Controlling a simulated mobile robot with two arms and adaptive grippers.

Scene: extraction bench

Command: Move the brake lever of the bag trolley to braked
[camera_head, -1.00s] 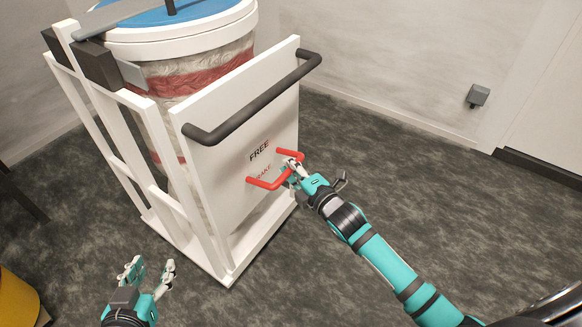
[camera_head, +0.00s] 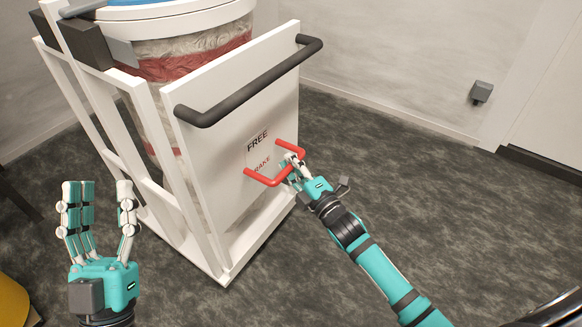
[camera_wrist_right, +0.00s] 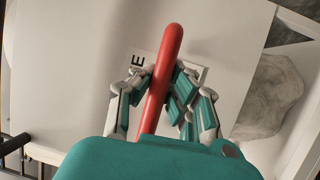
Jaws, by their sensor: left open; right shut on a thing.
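The bag trolley (camera_head: 222,190) is a white frame with a white front panel holding a large bag. The red brake lever (camera_head: 268,180) is a U-shaped bar on the panel, beside the printed words FREE and BRAKE. My right gripper (camera_head: 294,168) is shut on the lever's bar; in the right wrist view the red lever (camera_wrist_right: 160,85) runs between the fingers (camera_wrist_right: 160,92). The lever's bar sits at the level of the word BRAKE, below FREE. My left gripper (camera_head: 98,200) is open and empty, fingers up, left of the trolley.
A black push handle (camera_head: 250,83) crosses the panel above the lever. A yellow object (camera_head: 12,302) stands at the lower left. A small grey box (camera_head: 481,92) is on the back wall. The dark floor right of the trolley is clear apart from my right arm.

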